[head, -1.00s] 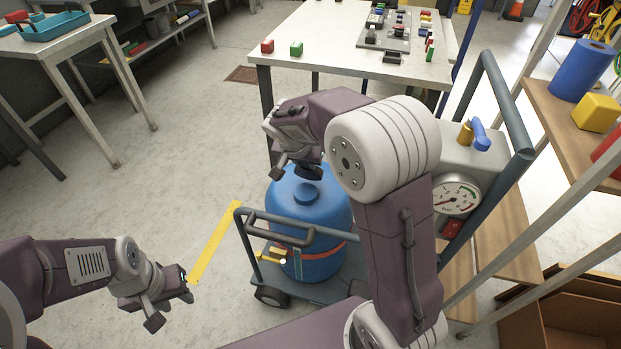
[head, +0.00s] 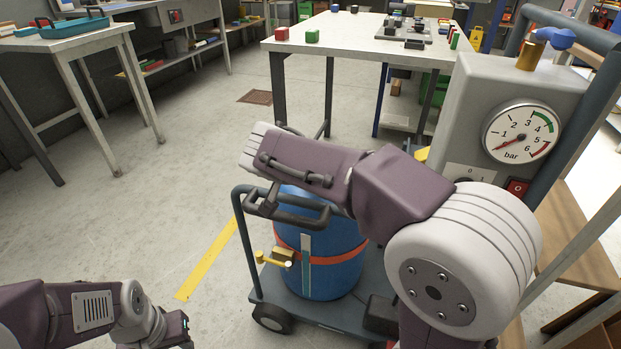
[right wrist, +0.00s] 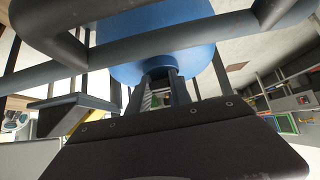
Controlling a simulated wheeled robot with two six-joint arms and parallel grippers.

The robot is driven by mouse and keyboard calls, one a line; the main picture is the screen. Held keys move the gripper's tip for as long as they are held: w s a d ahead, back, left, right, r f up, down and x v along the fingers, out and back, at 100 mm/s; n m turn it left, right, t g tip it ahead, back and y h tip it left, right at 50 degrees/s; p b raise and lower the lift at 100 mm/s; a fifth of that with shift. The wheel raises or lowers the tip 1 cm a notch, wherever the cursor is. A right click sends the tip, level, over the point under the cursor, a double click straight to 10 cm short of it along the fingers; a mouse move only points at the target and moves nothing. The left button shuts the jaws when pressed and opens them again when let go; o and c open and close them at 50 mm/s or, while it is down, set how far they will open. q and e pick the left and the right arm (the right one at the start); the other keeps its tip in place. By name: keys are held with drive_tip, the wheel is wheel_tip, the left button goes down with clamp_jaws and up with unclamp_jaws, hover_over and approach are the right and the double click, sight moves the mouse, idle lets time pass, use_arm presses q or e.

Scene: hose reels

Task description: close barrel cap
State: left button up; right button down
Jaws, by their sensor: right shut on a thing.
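A blue barrel (head: 342,262) with an orange strap stands upright on a grey cart. My right arm reaches over it and hides its top and cap in the head view. In the right wrist view, which is upside down, the barrel (right wrist: 190,35) hangs from the top.
The cart's dark handrail (head: 290,222) runs close in front of the barrel and my right wrist. A grey box with a pressure gauge (head: 521,132) stands at the right. A white table (head: 345,38) stands behind.

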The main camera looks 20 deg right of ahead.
drive_tip(key=shift+s+a+f+b, duration=0.1)
drive_tip(key=shift+s+f+b, duration=0.05)
drive_tip(key=shift+f+b, duration=0.35)
drive_tip(key=shift+s+a+f+b, duration=0.1)
drive_tip(key=shift+f+b, duration=0.15)
drive_tip(key=shift+f, duration=0.3)
drive_tip(key=c, duration=1.2)
unclamp_jaws()
drive_tip(key=shift+o, duration=0.2)
drive_tip(key=shift+r, duration=0.25)
drive_tip(key=p+v, duration=0.5)
drive_tip(key=v, duration=0.3)
drive_tip(key=shift+r, duration=0.1)
drive_tip(key=shift+s+a, duration=0.15)
drive_tip(key=shift+s, duration=0.1)
